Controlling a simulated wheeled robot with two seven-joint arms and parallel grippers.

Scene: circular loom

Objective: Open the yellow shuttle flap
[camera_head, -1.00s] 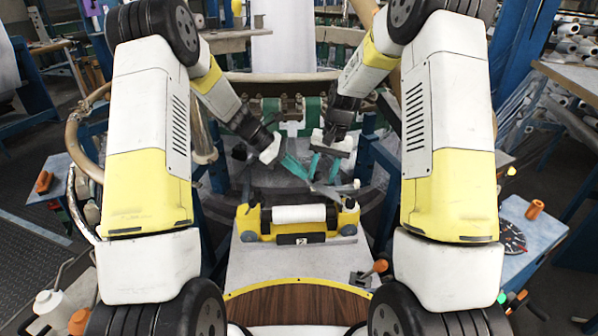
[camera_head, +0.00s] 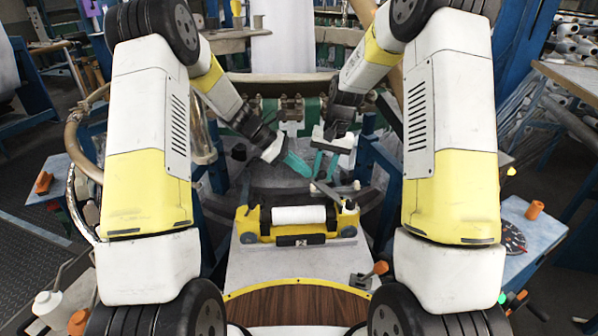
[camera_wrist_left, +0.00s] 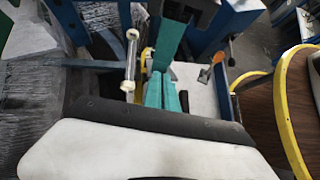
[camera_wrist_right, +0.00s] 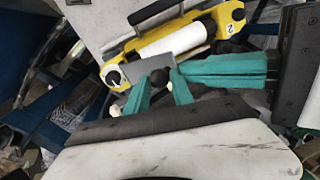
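The yellow shuttle (camera_head: 262,236) stands on the pale board and holds a white roll (camera_head: 299,214). A grey metal flap or lever (camera_head: 329,192) sticks up at a slant over its right end. It also shows in the right wrist view (camera_wrist_right: 150,66), with a dark round knob beside it. My left gripper (camera_head: 305,170) has its teal fingers together, with tips close to the flap's upper end; contact is unclear. In the left wrist view its fingers (camera_wrist_left: 161,78) lie side by side, apparently empty.
An orange-handled tool (camera_head: 375,269) lies at the board's right front. Blue loom posts (camera_head: 365,160) stand close to my right gripper. The pale board (camera_head: 250,268) is clear in front of the shuttle. The two grippers are very close together.

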